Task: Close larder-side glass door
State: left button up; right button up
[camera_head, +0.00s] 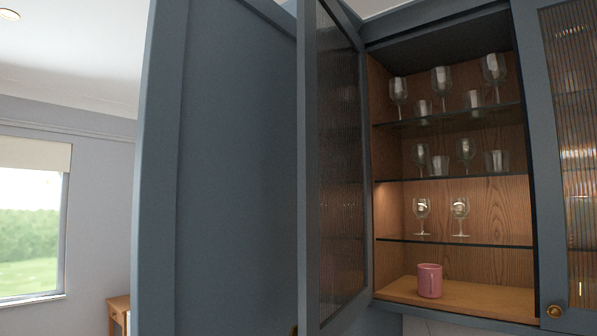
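A blue-framed glass door (338,165) with ribbed glass stands open at the left of the wall cabinet. It sticks out toward me and is seen steeply from the side. The cabinet's opening beside it is uncovered, showing the wooden interior (483,215). A small brass piece (294,330) shows near the door's lower near edge, partly cut off by the frame. Neither of my grippers is in view.
Several glasses (440,165) stand on glass shelves, and a pink mug (430,281) stands on the cabinet floor. A second ribbed glass door (568,130), with a brass knob (554,311), is at the right. A large blue panel (235,180) fills the left-middle.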

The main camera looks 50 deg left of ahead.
aim_at(335, 259)
jog(key=k+j+u, duration=0.15)
jog(key=j, duration=0.8)
jog(key=j+u, duration=0.15)
jog(key=j, duration=0.75)
jog(key=j+u, duration=0.1)
jog(key=j, duration=0.35)
jog(key=i, duration=0.05)
